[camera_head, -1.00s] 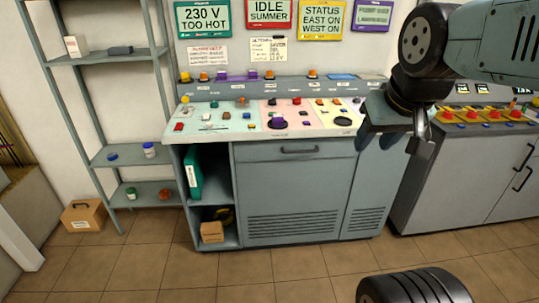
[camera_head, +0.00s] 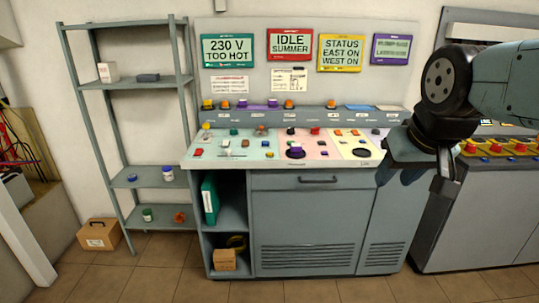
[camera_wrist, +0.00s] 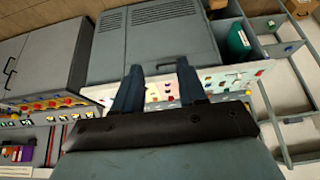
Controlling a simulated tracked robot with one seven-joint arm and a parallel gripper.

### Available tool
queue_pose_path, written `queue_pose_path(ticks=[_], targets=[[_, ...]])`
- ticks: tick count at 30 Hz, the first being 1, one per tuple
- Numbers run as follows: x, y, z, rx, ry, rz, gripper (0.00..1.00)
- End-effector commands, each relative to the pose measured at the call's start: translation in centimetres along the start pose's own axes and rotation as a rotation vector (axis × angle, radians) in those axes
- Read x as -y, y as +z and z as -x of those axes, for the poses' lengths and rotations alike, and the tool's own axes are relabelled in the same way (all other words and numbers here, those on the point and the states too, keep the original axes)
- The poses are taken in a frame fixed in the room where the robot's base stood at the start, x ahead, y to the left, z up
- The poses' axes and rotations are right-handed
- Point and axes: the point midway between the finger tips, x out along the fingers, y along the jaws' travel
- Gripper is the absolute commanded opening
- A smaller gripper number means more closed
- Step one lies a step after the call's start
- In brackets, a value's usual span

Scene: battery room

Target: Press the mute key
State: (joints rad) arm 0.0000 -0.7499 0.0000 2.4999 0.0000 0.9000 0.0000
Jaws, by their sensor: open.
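The control console (camera_head: 312,220) stands against the wall, with a sloped top panel (camera_head: 222,164) carrying several small coloured keys, knobs and two dark round pads. The panel also shows in the wrist view (camera_wrist: 232,78), upside down and partly hidden behind my fingers. The key labels are too small to read, so I cannot tell which key is the mute key. My gripper (camera_wrist: 159,68) is open and empty. In the head view my gripper (camera_head: 412,176) hangs at the panel's right end, nearer to me, apart from the keys as far as I can see.
Four signs hang above the console, including a green one (camera_head: 228,50) and a yellow one (camera_head: 341,53). A metal shelf (camera_head: 150,178) with jars stands at left, a cardboard box (camera_head: 98,234) beside it. Another grey cabinet (camera_head: 480,215) with red buttons stands at right. Floor in front is clear.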

Motion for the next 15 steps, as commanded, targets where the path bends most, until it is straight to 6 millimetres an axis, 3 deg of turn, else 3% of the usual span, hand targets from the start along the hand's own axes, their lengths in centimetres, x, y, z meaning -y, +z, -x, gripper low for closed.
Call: queue_pose_path(ticks=[2,12,15], targets=[[0.0,0.0,0.0,0.0,0.0,0.0,0.33],[0.0,0.0,0.0,0.0,0.0,0.0,0.0],[0.0,0.0,0.0,0.0,0.0,0.0,0.0]])
